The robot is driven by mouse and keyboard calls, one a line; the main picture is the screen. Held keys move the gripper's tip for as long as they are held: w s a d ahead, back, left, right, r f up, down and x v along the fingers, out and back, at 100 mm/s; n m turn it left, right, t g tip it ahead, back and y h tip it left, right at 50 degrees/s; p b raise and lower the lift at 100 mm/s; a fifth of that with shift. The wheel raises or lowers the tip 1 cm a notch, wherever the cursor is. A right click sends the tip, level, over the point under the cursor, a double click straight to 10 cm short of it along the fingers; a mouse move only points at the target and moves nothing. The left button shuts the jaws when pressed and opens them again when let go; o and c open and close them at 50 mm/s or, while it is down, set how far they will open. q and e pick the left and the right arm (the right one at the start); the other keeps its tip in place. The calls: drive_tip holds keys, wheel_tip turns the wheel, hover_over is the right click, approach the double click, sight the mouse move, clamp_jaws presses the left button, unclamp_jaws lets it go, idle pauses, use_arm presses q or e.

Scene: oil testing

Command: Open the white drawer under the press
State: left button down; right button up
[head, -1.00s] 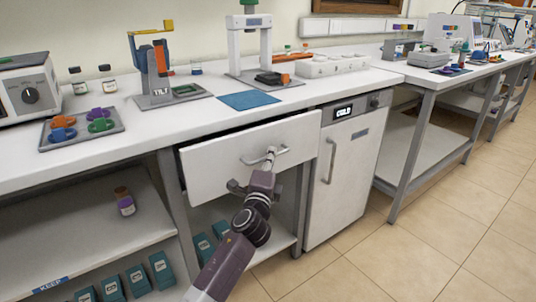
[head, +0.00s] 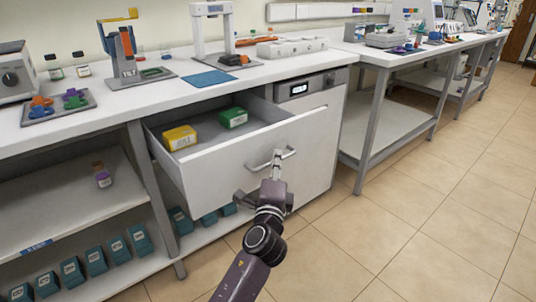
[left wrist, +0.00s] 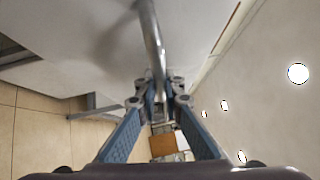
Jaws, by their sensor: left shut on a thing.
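The white drawer (head: 236,165) stands pulled well out from under the worktop, below the white press (head: 213,32). A yellow box (head: 180,138) and a green box (head: 233,118) lie inside it. My left gripper (head: 277,160) is at the drawer's metal bar handle (head: 262,163), shut on it. In the left wrist view the handle (left wrist: 152,40) runs down between the fingers of the left gripper (left wrist: 160,88). My right gripper is not in view.
A blue mat (head: 209,79) lies on the worktop (head: 120,106) above the drawer. A cabinet with a small display (head: 310,130) stands right of the drawer. Shelves with teal boxes (head: 95,260) are at lower left. Open tiled floor (head: 430,200) lies to the right.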

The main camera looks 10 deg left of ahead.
use_arm(q)
drive_tip(key=shift+s+d+f, duration=0.1)
drive_tip(key=shift+s+d, duration=0.7)
drive_tip(key=shift+d, duration=0.15)
drive_tip(key=c, duration=2.3)
unclamp_jaws()
drive_tip(key=s, duration=0.4)
drive_tip(key=s+d+f, duration=0.1)
drive_tip(key=s, duration=0.6)
drive_tip(key=shift+s+d+f, duration=0.2)
drive_tip(key=shift+s+f, duration=0.05)
drive_tip(key=shift+s, duration=0.15)
